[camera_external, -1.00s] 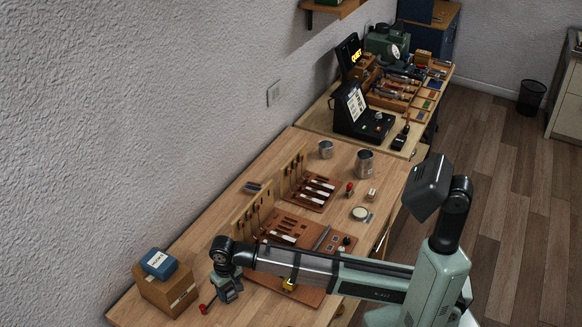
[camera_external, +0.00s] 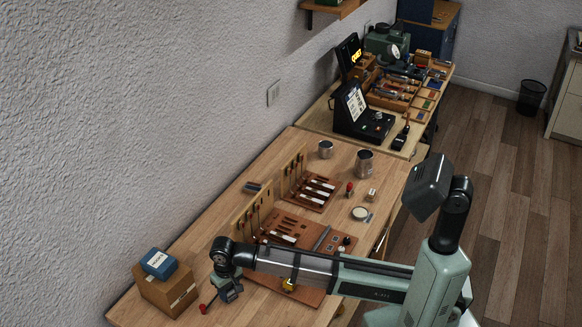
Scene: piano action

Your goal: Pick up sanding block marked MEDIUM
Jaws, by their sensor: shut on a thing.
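My gripper (camera_external: 230,293) is at the near left of the workbench, low over the bench top and right of a cardboard box. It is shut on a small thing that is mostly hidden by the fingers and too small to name. No marking MEDIUM is readable, so I cannot tell which object is the sanding block. A small pale block (camera_external: 371,195) stands on the bench at the right, its marking too small to read. A thin tool with a red end (camera_external: 203,308) is beside my gripper; I cannot tell if they touch.
A blue box (camera_external: 158,264) sits on the cardboard box (camera_external: 165,293). A brown tool board (camera_external: 305,232) lies beside my arm, with upright racks behind it. Two metal cans (camera_external: 364,164) stand farther back. A second bench carries a black device (camera_external: 362,118).

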